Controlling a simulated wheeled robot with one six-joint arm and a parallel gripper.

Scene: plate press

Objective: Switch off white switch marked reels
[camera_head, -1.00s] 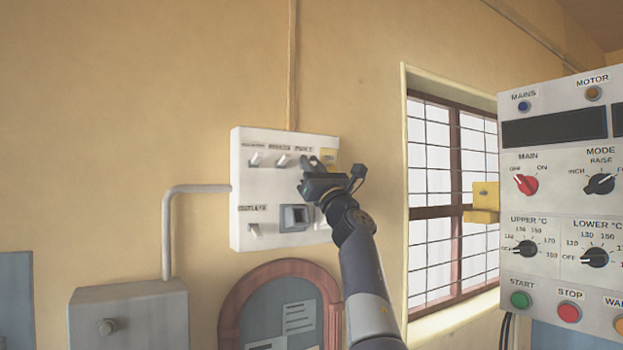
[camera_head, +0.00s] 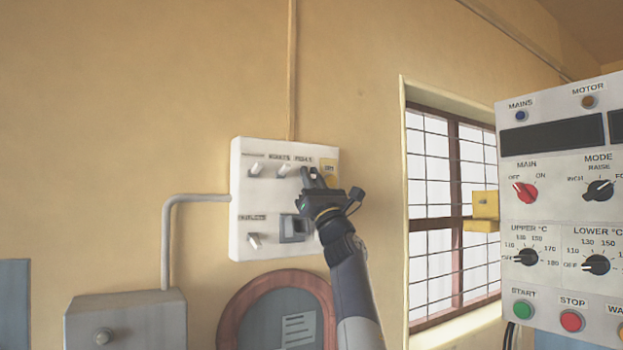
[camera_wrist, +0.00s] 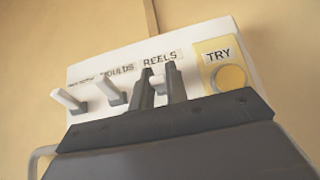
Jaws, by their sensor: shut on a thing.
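The white switch marked REELS (camera_wrist: 159,84) is at the top of a white wall panel (camera_head: 239,200). In the wrist view its lever stands between the two fingers of my gripper (camera_wrist: 161,84), under the REELS label. My gripper (camera_head: 312,178) is shut on this lever. In the head view the fingers cover most of it, so its exact tilt is hard to tell. To its left are a switch marked MOULDS (camera_wrist: 112,92) and another white switch (camera_wrist: 70,101), both with levers sticking out from the panel.
A yellow TRY plate with a round button (camera_wrist: 228,78) is close to the right finger. A lower switch (camera_head: 254,240) and a grey rocker (camera_head: 294,228) are below. A control cabinet (camera_head: 545,240) stands at the right, beside a barred window (camera_head: 430,180).

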